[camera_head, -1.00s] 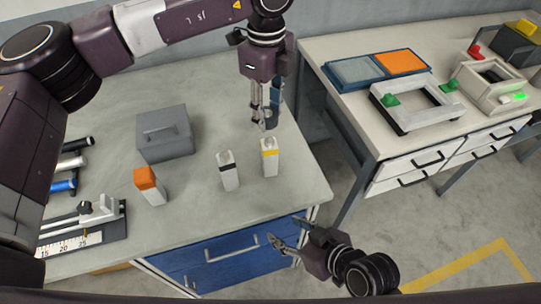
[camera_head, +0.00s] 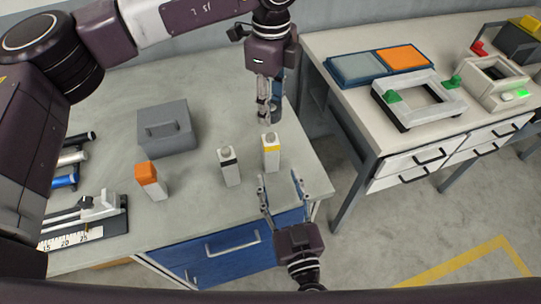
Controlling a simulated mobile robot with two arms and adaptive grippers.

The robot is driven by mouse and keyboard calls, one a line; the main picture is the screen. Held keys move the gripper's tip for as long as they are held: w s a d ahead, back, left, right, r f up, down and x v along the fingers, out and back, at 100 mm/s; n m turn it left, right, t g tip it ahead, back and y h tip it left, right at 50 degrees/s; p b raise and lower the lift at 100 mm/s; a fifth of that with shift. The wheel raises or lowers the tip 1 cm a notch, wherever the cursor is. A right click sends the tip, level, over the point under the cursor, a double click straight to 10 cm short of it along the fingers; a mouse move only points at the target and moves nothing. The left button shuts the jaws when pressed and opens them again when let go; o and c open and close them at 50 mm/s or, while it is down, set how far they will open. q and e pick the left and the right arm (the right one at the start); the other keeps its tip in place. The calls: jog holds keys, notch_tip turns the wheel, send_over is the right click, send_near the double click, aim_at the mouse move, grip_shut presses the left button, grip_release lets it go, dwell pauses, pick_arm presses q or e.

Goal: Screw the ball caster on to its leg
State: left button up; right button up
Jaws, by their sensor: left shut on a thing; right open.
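My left gripper (camera_head: 269,110) points down over the back right of the table, behind the yellow-banded white bottle-like piece (camera_head: 271,158). It is shut on a small grey thing, mostly hidden by the fingers; I cannot tell whether it is the ball caster. The yellow-banded piece stands upright with a small grey top. I cannot tell which is the leg. My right gripper (camera_head: 279,181) is open and empty, fingers pointing towards the yellow-banded piece over the table's front edge.
A grey box with a handle (camera_head: 166,128) stands behind the pieces. A ruler fixture (camera_head: 85,225) and several dark, white and blue cylinders (camera_head: 65,181) lie at left. A second table (camera_head: 350,112) on the right holds trays and frames. The grey table (camera_head: 195,200) has bare room in front.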

aim_at(272, 151)
jog(key=shift+d+f, duration=0.15)
jog(key=shift+d, duration=0.05)
jog(key=x, duration=1.2)
jog(key=shift+d, duration=0.1)
grip_shut()
dwell(0.4)
